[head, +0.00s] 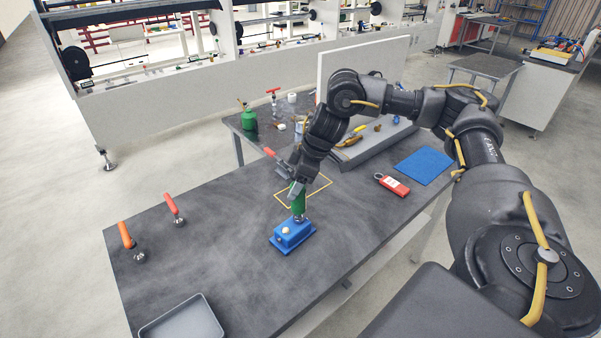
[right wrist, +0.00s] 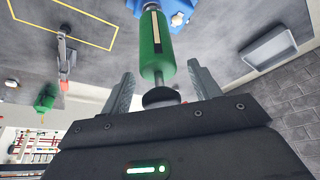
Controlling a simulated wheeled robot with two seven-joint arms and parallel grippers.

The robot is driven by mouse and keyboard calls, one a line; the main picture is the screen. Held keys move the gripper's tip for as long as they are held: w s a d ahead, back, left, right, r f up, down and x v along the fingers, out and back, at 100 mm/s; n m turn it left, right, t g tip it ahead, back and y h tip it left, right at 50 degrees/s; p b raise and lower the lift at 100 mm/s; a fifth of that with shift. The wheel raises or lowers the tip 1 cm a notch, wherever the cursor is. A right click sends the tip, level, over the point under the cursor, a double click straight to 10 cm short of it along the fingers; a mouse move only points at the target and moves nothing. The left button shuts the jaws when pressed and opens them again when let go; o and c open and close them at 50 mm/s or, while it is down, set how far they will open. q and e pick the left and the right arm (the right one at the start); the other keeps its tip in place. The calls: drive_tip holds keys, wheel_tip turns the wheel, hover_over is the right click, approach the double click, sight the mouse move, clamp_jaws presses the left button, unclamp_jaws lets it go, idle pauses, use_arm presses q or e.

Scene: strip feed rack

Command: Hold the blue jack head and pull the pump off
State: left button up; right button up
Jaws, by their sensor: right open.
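The blue jack head (head: 290,236) sits on the dark table, a small pale round part on it. The green pump (head: 299,204) stands upright on its right side; in the right wrist view the pump (right wrist: 154,48) runs toward me from the jack head (right wrist: 176,10). My right gripper (head: 295,186) is at the top of the pump, fingers pointing down. In the right wrist view the open fingers of the gripper (right wrist: 163,84) stand either side of the pump's dark end knob (right wrist: 161,97), with gaps showing. My left gripper is not in view.
Two orange-red handles (head: 126,235) (head: 172,204) stand at the table's left. A grey tray (head: 182,322) is at the near edge. A yellow outline (head: 318,190) and a red-handled clamp (head: 270,154) lie behind the pump.

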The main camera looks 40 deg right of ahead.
drive_tip(key=shift+f, duration=0.1)
drive_tip(key=c, duration=1.1)
drive_tip(key=o, duration=1.1)
